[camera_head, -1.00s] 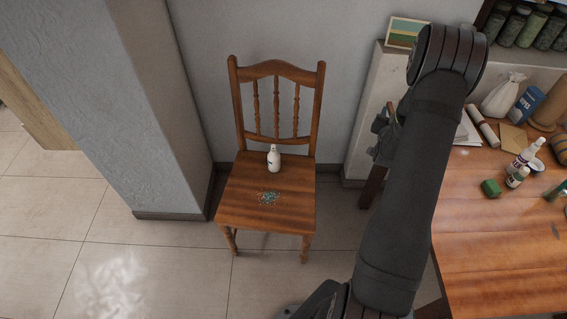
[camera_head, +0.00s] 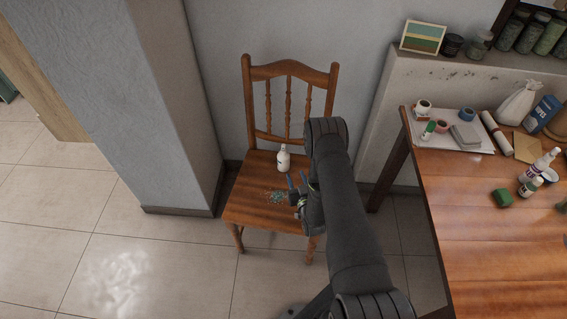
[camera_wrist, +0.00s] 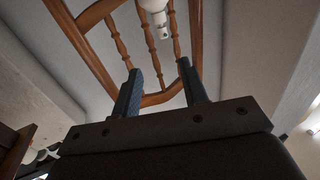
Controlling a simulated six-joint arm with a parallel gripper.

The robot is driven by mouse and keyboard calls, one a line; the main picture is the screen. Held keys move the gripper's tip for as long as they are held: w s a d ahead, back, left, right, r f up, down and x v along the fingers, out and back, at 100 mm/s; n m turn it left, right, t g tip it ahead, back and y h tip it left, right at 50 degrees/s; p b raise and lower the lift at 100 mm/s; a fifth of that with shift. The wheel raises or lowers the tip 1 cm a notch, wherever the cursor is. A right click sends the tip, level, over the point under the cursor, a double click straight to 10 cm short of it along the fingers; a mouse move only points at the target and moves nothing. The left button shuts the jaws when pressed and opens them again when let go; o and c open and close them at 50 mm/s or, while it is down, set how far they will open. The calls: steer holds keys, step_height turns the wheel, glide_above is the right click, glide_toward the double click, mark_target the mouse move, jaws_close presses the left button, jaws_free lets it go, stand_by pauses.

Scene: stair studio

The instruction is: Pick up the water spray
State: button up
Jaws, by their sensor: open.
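A small white bottle (camera_head: 283,159) with a narrow neck stands upright on the seat of the wooden chair (camera_head: 255,206). In the wrist view, the bottle (camera_wrist: 155,6) shows at the top edge, neck downward in the picture and partly cut off. My gripper (camera_head: 297,182) is over the front part of the seat, to the lower right of the bottle and apart from it. In the wrist view, the blue fingers of my gripper (camera_wrist: 160,68) are spread with nothing between them. The bottle lies beyond the fingertips.
A patch of small green bits (camera_head: 276,197) lies on the seat. The chair's backrest (camera_head: 289,67) rises behind the bottle. A wooden table (camera_head: 490,235) at right holds tapes, bottles and a green block (camera_head: 502,197). A wall pillar (camera_head: 120,100) stands left.

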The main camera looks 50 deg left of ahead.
mark_target(284, 148)
steer(key=shift+s+r+x, duration=0.1)
steer(key=shift+r+x, duration=0.05)
steer(key=shift+x, duration=4.1)
steer(key=shift+s+r+x, duration=0.1)
steer(key=shift+s+x, duration=0.05)
steer(key=shift+x, duration=4.1)
steer(key=shift+a, duration=0.1)
steer(key=shift+c, duration=0.2)
jaws_close()
